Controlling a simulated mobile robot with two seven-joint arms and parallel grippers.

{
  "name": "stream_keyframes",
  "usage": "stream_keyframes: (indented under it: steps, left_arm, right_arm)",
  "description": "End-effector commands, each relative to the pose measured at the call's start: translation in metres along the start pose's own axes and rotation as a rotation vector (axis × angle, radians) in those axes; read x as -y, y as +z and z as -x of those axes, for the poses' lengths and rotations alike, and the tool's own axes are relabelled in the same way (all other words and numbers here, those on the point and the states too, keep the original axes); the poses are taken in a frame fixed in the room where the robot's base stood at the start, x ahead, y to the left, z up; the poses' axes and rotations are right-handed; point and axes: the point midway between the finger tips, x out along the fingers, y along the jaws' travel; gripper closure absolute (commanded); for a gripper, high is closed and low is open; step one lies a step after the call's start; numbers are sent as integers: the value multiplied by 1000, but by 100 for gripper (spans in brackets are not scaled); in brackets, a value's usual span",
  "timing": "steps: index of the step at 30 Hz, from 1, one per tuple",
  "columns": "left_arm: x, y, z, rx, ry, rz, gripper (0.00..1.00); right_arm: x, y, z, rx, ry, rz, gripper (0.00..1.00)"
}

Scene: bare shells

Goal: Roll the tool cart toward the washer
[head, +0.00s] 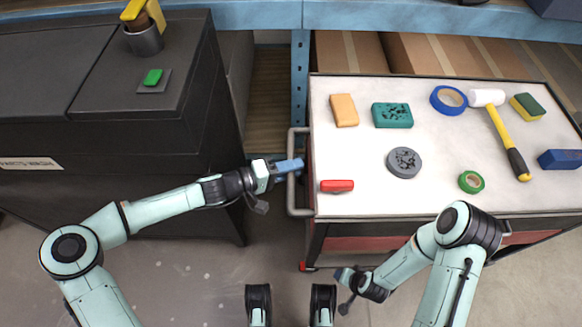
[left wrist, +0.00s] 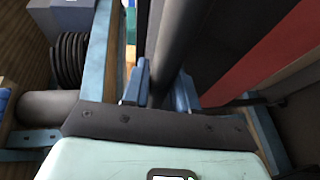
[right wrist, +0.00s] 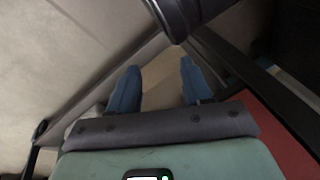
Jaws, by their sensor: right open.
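The tool cart (head: 345,205), with a pale top and dark and red sides, stands at the right. The dark washer (head: 215,110), with a white label on its front, stands at the left. The cart's handle (head: 291,195) is a grey upright loop on its left end, facing the washer. My left gripper (head: 290,165) is at this handle; in the left wrist view the dark handle bar (left wrist: 182,45) passes between its fingers, which close on it. My right gripper (head: 343,274) is open and empty, low by the cart's near left corner.
On the cart lie a red-handled item (head: 337,186), grey disc (head: 404,162), tape rolls, sponges and a mallet (head: 500,125). A blue shelf (head: 400,15) with cardboard boxes is behind. Floor (head: 200,260) shows between washer and cart; a caster (head: 306,267) is at the corner.

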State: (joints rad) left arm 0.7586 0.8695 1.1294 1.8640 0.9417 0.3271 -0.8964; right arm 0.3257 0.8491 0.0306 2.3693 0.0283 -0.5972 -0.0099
Motion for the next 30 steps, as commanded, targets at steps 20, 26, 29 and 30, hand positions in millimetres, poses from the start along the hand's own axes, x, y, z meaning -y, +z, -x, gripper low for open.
stream_keyframes:
  steps: [20,26,29,30]
  left_arm:
    - [17,-34,82,0,0,0,100]
    - [18,-33,81,2,2,0,100]
    - [18,-34,82,1,1,0,52]
    - [18,-34,82,1,1,0,52]
  right_arm:
    - [16,42,43,130,-18,16,51]
    - [16,42,42,130,-17,16,51]
    - [16,42,42,129,-17,15,51]
    - [16,42,42,129,-17,15,51]
